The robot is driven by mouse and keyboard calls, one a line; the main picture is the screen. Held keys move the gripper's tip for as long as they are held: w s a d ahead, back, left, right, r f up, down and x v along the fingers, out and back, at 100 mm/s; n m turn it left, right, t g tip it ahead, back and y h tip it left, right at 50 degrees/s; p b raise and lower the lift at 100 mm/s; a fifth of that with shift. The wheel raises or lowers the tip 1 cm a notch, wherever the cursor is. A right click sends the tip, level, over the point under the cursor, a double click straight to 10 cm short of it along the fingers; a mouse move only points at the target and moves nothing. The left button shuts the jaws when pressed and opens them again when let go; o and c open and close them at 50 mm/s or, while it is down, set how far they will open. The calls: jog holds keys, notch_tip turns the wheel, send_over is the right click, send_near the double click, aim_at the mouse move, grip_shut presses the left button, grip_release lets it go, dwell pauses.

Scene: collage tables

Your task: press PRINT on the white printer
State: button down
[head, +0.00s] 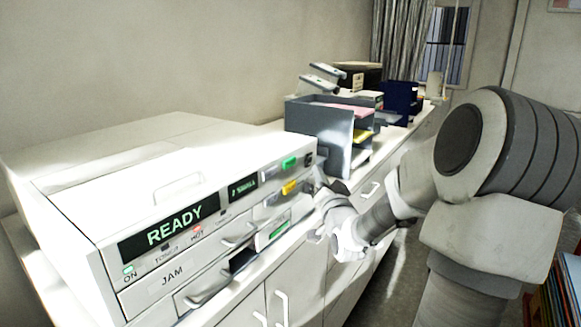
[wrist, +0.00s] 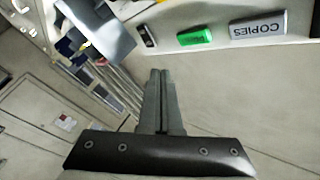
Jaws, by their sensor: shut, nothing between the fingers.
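The white printer (head: 100,172) stands on the counter at the left in the head view. Its front has a lit READY display (head: 175,230), a green button (head: 290,162) and a yellow button (head: 290,187) below it. In the wrist view the green button (wrist: 195,37) sits between a grey COPIES label (wrist: 258,27) and a small black switch (wrist: 147,36); its lettering is too small to read. My gripper (head: 319,178) is shut and empty at the right end of the panel. In the wrist view its fingertips (wrist: 160,72) are below and left of the green button, apart from it in the picture.
A grey paper tray stack (head: 320,126) stands just behind the printer, close to my gripper. A blue bin (head: 403,98) and boxes are farther along the counter. Drawers and cabinet doors (head: 297,290) with handles are below. Books (head: 560,295) are at lower right.

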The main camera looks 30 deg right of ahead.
aim_at(294, 161)
jog(key=shift+w+a+b, duration=0.25)
jog(key=shift+w+a, duration=0.05)
jog(key=shift+w, duration=0.5)
jog(key=shift+w+a+b, duration=0.3)
jog(key=shift+w+a, duration=0.05)
jog(key=shift+w, duration=0.4)
jog(key=shift+w+a+b, duration=0.25)
jog(key=shift+w+a, duration=0.05)
jog(key=shift+w, duration=0.5)
jog(key=shift+w, duration=0.1)
jog(key=shift+w+a+b, duration=0.15)
jog(key=shift+w+b, duration=0.15)
jog(key=shift+w+a+b, duration=0.2)
jog(key=shift+w+b, duration=0.1)
jog(key=shift+w, duration=0.1)
dwell(0.8)
dwell(0.4)
jog(key=shift+s+d, duration=0.3)
jog(key=shift+s, duration=0.5)
jog(key=shift+s+d, duration=0.1)
jog(key=shift+s+d+p, duration=0.2)
jog(key=shift+s+d, duration=0.1)
jog(key=shift+s, duration=0.45)
jog(key=shift+s+d+p, duration=0.15)
jog(key=shift+s+d, duration=0.15)
jog(key=shift+s, duration=0.4)
jog(key=shift+s+d+p, duration=0.2)
jog(key=shift+s+d, duration=0.1)
jog(key=shift+s, duration=0.45)
